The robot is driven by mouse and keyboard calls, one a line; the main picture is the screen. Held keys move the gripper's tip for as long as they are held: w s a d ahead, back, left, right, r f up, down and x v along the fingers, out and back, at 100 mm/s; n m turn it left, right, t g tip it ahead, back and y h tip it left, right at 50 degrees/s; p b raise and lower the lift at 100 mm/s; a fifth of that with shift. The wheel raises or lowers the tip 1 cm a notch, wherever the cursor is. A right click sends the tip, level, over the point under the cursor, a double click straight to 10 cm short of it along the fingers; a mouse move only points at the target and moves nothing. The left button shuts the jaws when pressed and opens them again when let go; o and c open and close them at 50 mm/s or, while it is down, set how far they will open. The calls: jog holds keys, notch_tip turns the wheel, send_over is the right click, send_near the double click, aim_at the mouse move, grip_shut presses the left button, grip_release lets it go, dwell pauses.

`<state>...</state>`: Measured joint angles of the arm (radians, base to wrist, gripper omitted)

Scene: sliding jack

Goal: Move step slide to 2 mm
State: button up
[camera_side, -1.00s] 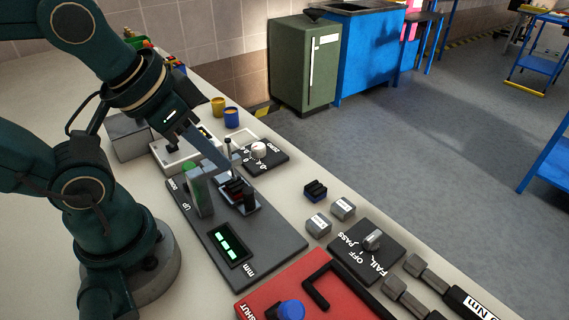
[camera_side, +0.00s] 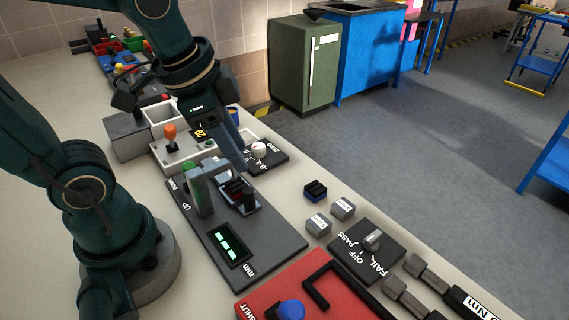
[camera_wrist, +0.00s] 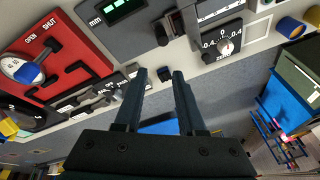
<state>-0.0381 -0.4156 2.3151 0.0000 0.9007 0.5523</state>
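The jack's dark panel (camera_side: 275,240) lies on the bench with DOWN, UP and mm labels. Its green-lit mm display (camera_side: 230,243) is too small to read; part of it shows in the wrist view (camera_wrist: 124,8). A grey post with a green top (camera_side: 198,190) stands on the panel, beside a black and dark red slide block (camera_side: 238,194). My gripper (camera_side: 242,163) is above and behind the slide block in the side view, apparently not holding it. In the wrist view my gripper (camera_wrist: 159,72) has its two fingers apart with nothing held between them.
A zero dial (camera_side: 259,150) stands just behind the jack. An orange-knobbed lever (camera_side: 169,132) is at the back left. A PASS/OFF/FAIL switch (camera_side: 372,240), grey blocks (camera_side: 342,208) and a red SHUT panel (camera_side: 320,275) lie in front and to the right.

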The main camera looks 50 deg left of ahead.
aim_at(247, 190)
jog(key=f+g, duration=0.1)
jog(key=w+a+f+m+g, duration=0.1)
jog(key=f, duration=0.1)
jog(key=w+f+m+g, duration=0.1)
jog(key=f, duration=0.1)
jog(key=shift+w+a+f, duration=0.1)
jog(key=shift+w+a, duration=0.1)
jog(key=shift+s+a+f+g, duration=0.15)
jog(key=shift+f+g, duration=0.35)
jog(key=shift+f, duration=2.85)
grip_shut()
